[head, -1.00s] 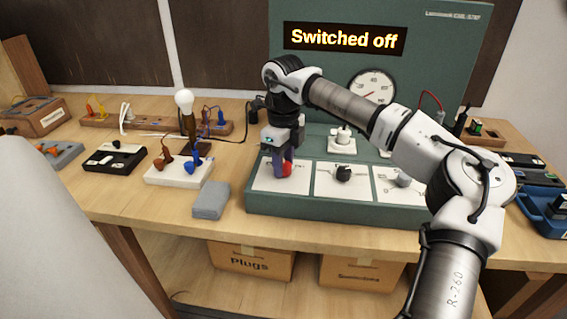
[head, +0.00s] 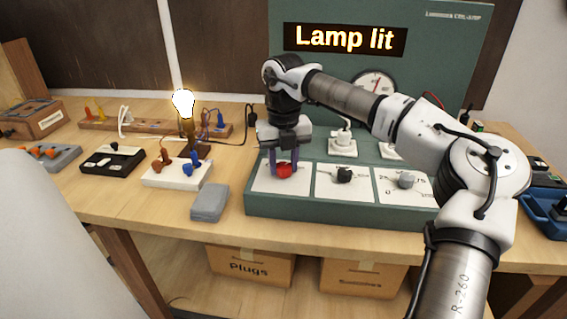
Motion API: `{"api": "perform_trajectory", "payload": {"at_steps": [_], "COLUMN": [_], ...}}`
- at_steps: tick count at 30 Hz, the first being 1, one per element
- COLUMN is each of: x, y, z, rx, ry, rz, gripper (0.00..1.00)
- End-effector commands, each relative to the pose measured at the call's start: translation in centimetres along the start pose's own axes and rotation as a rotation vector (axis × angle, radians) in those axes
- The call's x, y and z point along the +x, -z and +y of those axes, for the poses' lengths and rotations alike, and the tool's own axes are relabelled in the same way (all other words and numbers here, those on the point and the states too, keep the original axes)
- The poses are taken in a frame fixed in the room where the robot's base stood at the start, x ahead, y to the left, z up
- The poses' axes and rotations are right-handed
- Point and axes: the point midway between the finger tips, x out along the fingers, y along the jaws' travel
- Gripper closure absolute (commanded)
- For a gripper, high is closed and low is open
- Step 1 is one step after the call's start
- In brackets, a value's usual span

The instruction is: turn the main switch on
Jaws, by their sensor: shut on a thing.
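The main switch is a red knob (head: 284,171) on the left white plate of the green control panel (head: 330,208). My gripper (head: 284,168) points down over it, with its blue fingers on either side, shut on the knob. The display (head: 345,38) reads "Lamp lit". The lamp bulb (head: 184,103) glows bright on its stand, left of the panel. Part of the knob is hidden by the fingers.
A black knob (head: 344,175) and a grey knob (head: 406,181) sit on the plates to the right. A grey block (head: 210,202) lies left of the panel. A white terminal block (head: 176,175) with plugs stands by the lamp. My arm covers the panel's right side.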

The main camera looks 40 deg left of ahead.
Motion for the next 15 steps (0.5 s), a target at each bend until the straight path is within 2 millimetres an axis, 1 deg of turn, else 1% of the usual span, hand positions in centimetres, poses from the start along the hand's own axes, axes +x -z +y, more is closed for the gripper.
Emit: {"api": "perform_trajectory", "payload": {"at_steps": [6,15], "x": [-0.08,-0.10], "y": [-0.02,-0.03], "z": [-0.03,-0.03], "rx": [0.054,0.068], "ry": [0.000,0.000], "rz": [-0.002,-0.002], "gripper": [0.89,0.89]}}
